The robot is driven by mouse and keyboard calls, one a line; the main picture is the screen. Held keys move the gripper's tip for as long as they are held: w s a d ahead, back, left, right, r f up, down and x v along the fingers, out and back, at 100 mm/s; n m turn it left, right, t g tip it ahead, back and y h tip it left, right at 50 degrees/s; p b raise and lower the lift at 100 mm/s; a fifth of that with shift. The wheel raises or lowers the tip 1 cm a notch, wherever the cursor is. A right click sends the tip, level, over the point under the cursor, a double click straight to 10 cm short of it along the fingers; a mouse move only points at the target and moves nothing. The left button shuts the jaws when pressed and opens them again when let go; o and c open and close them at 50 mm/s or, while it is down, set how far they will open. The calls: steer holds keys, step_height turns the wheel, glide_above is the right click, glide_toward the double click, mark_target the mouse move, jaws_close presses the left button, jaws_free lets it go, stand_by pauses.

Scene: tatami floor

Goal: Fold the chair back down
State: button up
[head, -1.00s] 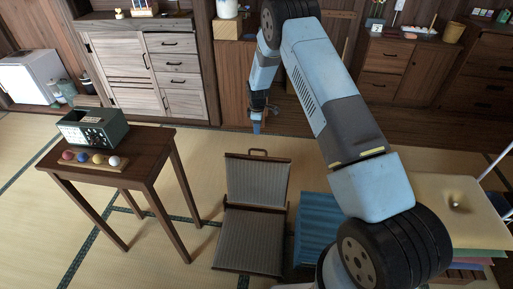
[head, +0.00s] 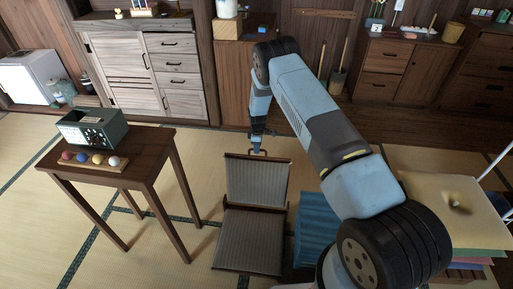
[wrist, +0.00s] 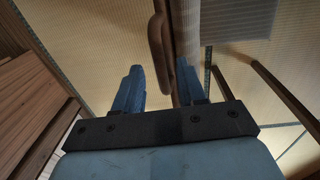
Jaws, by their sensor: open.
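The chair is a low floor chair with a grey ribbed seat (head: 248,240) and a grey ribbed back (head: 258,182) in dark wooden frames. The back stands raised at the far end of the seat. A small wooden handle loop (head: 250,152) sits on the back's top edge. My gripper (head: 258,148) is open right at this handle. In the wrist view the handle (wrist: 159,45) appears between the two blue fingers of my gripper (wrist: 160,82), with the back's edge close to the right finger. I cannot tell whether the fingers touch it.
A wooden table (head: 150,152) with a green device (head: 92,128) and several coloured balls stands left of the chair. A blue ribbed object (head: 316,228) lies close on the right. Cabinets (head: 165,75) line the back wall. Bare tatami lies between table and chair.

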steer(key=shift+f, duration=0.25)
steer(key=shift+c, duration=0.3)
jaws_close()
